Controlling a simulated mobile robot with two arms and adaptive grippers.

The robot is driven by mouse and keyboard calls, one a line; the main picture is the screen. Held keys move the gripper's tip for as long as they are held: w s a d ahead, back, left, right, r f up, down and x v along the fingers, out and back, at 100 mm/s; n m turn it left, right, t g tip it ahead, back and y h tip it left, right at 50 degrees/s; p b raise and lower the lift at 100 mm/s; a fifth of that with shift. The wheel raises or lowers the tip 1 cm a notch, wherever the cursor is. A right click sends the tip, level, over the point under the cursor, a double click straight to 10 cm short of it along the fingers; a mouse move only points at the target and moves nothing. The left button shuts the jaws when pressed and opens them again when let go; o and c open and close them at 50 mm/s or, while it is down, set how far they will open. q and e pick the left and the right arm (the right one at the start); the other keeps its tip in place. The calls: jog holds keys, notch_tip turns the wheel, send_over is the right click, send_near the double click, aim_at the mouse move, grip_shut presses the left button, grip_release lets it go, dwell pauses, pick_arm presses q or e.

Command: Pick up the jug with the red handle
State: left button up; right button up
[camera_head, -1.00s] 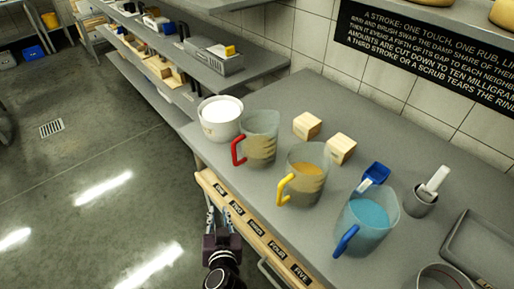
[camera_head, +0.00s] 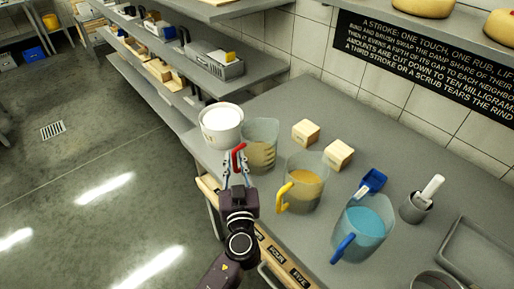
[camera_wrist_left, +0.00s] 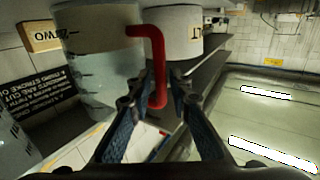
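The jug with the red handle (camera_head: 262,150) stands upright on the grey counter beside a white tub. It is clear, with measuring marks on its side. Its red handle (camera_head: 237,157) faces the counter's front edge. My left gripper (camera_head: 236,168) is at this handle, its arm coming up from below. In the left wrist view the jug (camera_wrist_left: 97,60) is at upper left, and the red handle (camera_wrist_left: 158,65) hangs between the open fingers of my left gripper (camera_wrist_left: 157,92). A gap shows beside the handle, so the fingers are not closed on it. My right gripper is not in view.
The white tub (camera_head: 221,128) stands close left of the jug. A yellow-handled jug (camera_head: 306,180) and a blue-handled jug (camera_head: 365,228) stand to its right. Two wooden blocks (camera_head: 305,132) (camera_head: 338,155) lie behind. A sign (camera_head: 430,60) hangs on the wall.

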pick_arm(q)
jog(key=shift+w, duration=0.4)
grip_shut()
jog(key=shift+r, duration=0.1)
